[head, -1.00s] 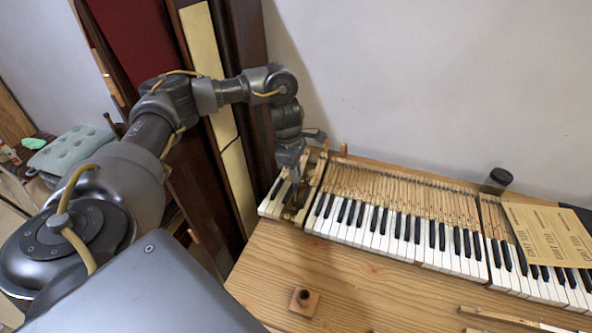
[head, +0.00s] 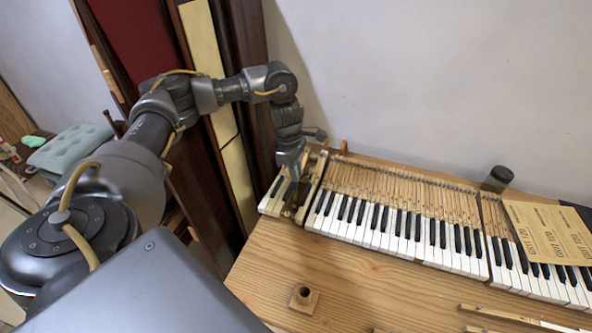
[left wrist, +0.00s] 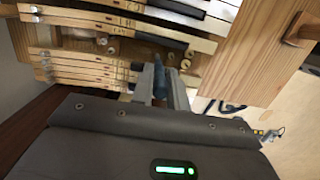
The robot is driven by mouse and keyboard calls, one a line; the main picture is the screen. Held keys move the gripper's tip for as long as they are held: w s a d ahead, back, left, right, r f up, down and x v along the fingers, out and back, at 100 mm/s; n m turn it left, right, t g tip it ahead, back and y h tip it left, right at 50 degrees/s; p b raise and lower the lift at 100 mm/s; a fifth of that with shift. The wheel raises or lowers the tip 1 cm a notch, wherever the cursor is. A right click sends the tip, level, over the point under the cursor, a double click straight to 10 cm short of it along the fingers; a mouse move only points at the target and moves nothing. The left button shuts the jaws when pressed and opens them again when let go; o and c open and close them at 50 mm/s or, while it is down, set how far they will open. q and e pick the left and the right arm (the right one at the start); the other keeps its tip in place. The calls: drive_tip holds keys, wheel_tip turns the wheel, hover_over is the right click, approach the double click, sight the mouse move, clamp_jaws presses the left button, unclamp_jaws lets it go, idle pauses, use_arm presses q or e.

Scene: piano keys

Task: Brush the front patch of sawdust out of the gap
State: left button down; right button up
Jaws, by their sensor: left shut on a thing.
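My left gripper (head: 292,176) is over the left end of the keyboard, pointing down at the gap (head: 290,212) between the keys there. In the left wrist view, its fingers (left wrist: 161,84) are shut on a slim dark tool, seemingly the brush (left wrist: 172,61), mostly hidden between them. That view shows the gap (left wrist: 88,44) as a bare wooden strip with round pins between two groups of keys. The brush's tip is at or near the gap; I cannot tell whether it touches. I cannot clearly make out the sawdust patches. My right gripper is not in view.
The piano keys (head: 372,226) run right along the wooden bench (head: 350,280). Sandpaper sheets (head: 550,235) lie over the right keys. A dark jar (head: 497,179) stands behind. A small wooden block with a hole (head: 304,299) sits in front. The bench's front middle is clear.

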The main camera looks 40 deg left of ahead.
use_arm(q)
drive_tip(key=shift+f+b, duration=0.4)
drive_tip(key=shift+f, duration=0.15)
idle(0.4)
drive_tip(key=shift+w, duration=0.1)
drive_tip(key=shift+w+a+r, duration=0.1)
drive_tip(key=shift+w+a, duration=0.25)
drive_tip(key=shift+w, duration=0.5)
drive_tip(key=shift+w+a+b, duration=0.3)
drive_tip(key=shift+w, duration=0.65)
drive_tip(key=shift+w+a, duration=0.35)
drive_tip(key=shift+w, duration=0.55)
